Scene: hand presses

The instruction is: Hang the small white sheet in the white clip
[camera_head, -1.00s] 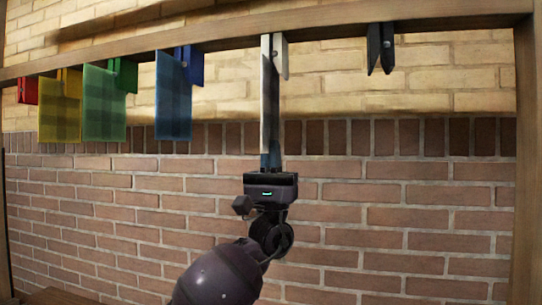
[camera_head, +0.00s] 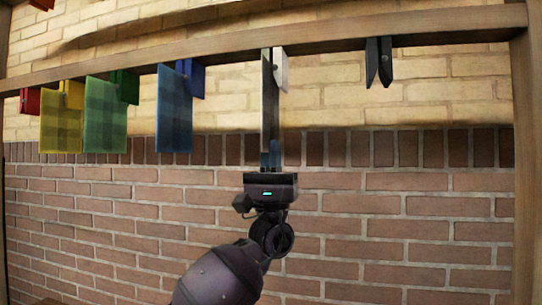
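The small white sheet (camera_head: 268,105) hangs nearly upright and is seen almost edge-on, as a narrow strip. Its top edge is at the white clip (camera_head: 281,69) under the wooden rail; I cannot tell whether the clip's jaws pinch it. My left gripper (camera_head: 270,155) comes up from below with its fingers at the lower end of the sheet, shut on it. The fingertips are small and partly hidden by the sheet. My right gripper is not in view.
The wooden rail (camera_head: 330,32) crosses the top. A yellow sheet (camera_head: 60,122), green sheet (camera_head: 104,117) and blue sheet (camera_head: 173,112) hang at left by clips in matching colours. A red clip (camera_head: 30,101) and black clip (camera_head: 379,62) are empty. A brick wall stands behind.

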